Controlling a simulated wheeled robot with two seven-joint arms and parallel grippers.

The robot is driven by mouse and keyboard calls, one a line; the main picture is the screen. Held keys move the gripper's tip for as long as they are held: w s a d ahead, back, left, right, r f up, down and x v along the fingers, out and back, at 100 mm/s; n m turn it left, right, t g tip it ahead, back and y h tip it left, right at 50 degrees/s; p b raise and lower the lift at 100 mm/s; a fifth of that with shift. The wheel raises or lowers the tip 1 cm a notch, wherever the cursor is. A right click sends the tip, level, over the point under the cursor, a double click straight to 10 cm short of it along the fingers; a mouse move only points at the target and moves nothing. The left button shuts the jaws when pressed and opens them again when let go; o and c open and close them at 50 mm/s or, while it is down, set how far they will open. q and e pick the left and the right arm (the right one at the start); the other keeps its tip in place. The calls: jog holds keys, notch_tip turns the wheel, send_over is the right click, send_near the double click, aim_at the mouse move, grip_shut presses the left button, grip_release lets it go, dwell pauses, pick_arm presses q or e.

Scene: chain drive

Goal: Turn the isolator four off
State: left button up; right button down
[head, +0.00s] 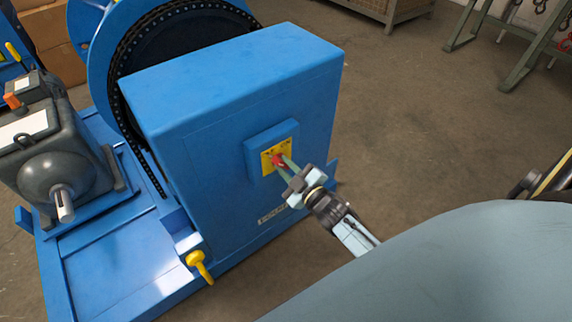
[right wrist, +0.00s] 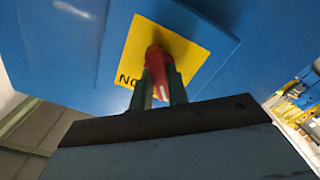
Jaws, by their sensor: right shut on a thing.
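The isolator is a red handle (head: 277,160) on a yellow plate (head: 268,164), set on a raised blue panel on the front of a blue cabinet. My right gripper (head: 284,163) is shut on the red handle, its two fingers on either side of it. In the right wrist view the red handle (right wrist: 155,68) stands between the fingers, in front of the yellow plate (right wrist: 188,50). Black letters show at the plate's left corner; the rest of its marking is hidden or too small to read. My left gripper is not in view.
The blue cabinet (head: 230,90) stands on a blue base frame beside a large chain wheel (head: 130,60). A grey gearbox (head: 55,160) sits at the left. A yellow handle (head: 199,265) sticks out low at the front. The floor to the right is clear up to a green bench (head: 520,65).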

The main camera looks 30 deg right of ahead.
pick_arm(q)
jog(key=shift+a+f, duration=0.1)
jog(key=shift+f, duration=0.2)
pick_arm(e)
jog(key=shift+n, duration=0.6)
jog(key=c, duration=1.4)
grip_release()
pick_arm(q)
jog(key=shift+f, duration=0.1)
pick_arm(e)
jog(key=shift+o, duration=0.2)
